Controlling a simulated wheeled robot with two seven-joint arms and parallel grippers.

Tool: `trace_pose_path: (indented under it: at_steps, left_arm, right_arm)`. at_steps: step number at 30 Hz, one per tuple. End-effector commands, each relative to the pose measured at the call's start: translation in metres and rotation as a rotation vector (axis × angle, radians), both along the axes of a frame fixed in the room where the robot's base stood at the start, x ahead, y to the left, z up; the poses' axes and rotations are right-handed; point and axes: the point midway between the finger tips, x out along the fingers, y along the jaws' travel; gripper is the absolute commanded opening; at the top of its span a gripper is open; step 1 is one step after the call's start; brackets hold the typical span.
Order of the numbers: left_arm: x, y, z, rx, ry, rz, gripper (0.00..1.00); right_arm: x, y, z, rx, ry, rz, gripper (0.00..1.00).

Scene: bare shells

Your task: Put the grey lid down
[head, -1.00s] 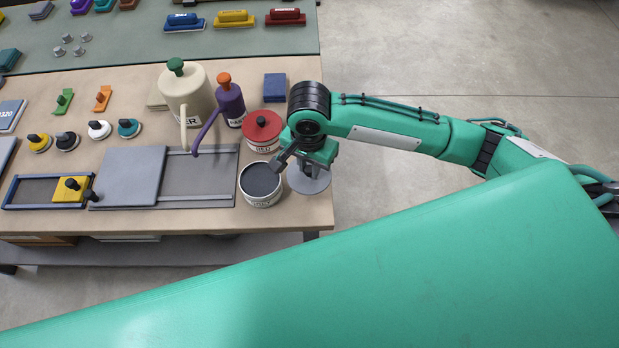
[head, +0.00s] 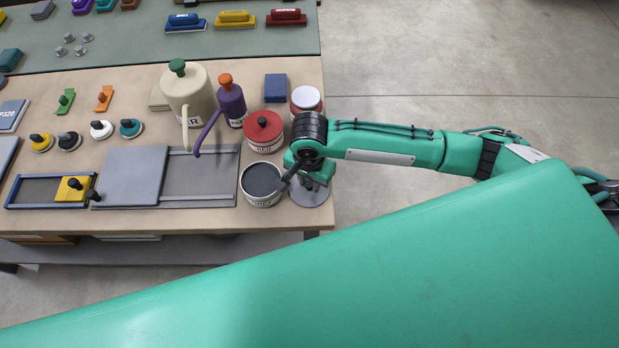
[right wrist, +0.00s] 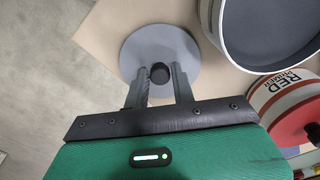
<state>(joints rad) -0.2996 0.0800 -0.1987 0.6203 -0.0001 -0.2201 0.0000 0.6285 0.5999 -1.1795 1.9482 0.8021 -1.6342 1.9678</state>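The grey lid (right wrist: 188,45) is a flat round disc with a dark knob (right wrist: 159,73). It lies level at the table's front right corner, beside the grey paint can; it also shows in the head view (head: 304,198), partly hidden by my gripper. My right gripper (right wrist: 160,75) is above the lid, its fingers on either side of the knob with a gap showing on both sides. It shows in the head view (head: 313,183) too. The grey paint can (head: 261,182) is open, dark grey inside. My left gripper is not in view.
A red can (head: 263,132) stands behind the grey can, and a white-topped can (head: 306,99) is farther back. Two pouring cans and a sliding grey plate (head: 130,176) are to the left. The table's right edge is close to the lid; floor lies beyond.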

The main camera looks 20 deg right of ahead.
Motion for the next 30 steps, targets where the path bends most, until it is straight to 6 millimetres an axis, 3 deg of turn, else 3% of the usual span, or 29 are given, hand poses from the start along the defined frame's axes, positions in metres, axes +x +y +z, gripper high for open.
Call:
trace_pose_path:
  at_steps: [2, 14, 30]
  left_arm:
    - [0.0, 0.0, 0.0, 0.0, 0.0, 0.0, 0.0]
    - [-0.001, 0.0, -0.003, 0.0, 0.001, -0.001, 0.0]
    - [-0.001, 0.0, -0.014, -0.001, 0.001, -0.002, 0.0]
  right_arm:
    - [0.0, 0.0, 0.0, 0.0, 0.0, 0.0, 0.42]
    - [0.001, 0.0, 0.006, 0.001, -0.003, 0.0, 0.42]
    - [0.001, 0.001, 0.108, 0.001, -0.003, 0.001, 0.42]
